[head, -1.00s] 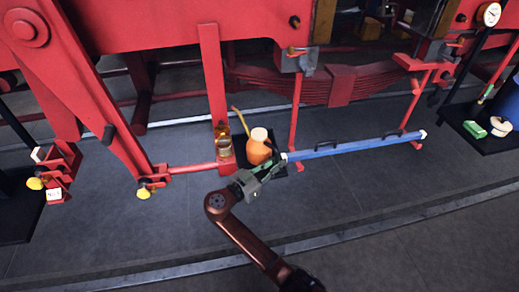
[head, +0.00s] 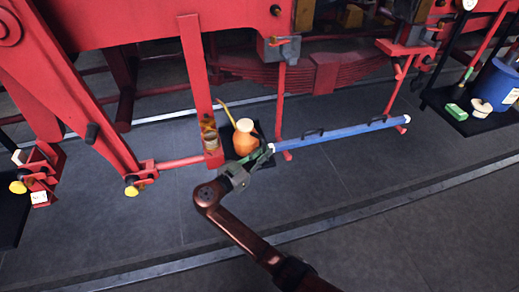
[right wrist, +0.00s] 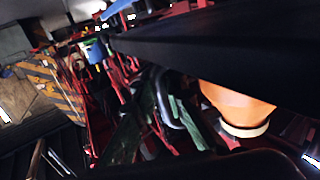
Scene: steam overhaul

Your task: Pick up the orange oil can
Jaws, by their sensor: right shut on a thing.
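The orange oil can (head: 245,144) has a pale cap and a thin yellow spout pointing up and left. It stands upright at a small dark tray (head: 228,133) beside the red post; I cannot tell whether its base touches the tray. My right gripper (head: 262,157) is at the can's right side, with green fingers shut on its handle. In the right wrist view, the can's orange body (right wrist: 235,103) with a pale rim shows beside the green fingers (right wrist: 160,115) and a dark handle loop between them. My left gripper is not in view.
A blue bar (head: 335,134) with black handles extends right, close to my gripper. A glass jar (head: 209,141) stands left of the can by the red post (head: 195,75). The grey floor in front is clear.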

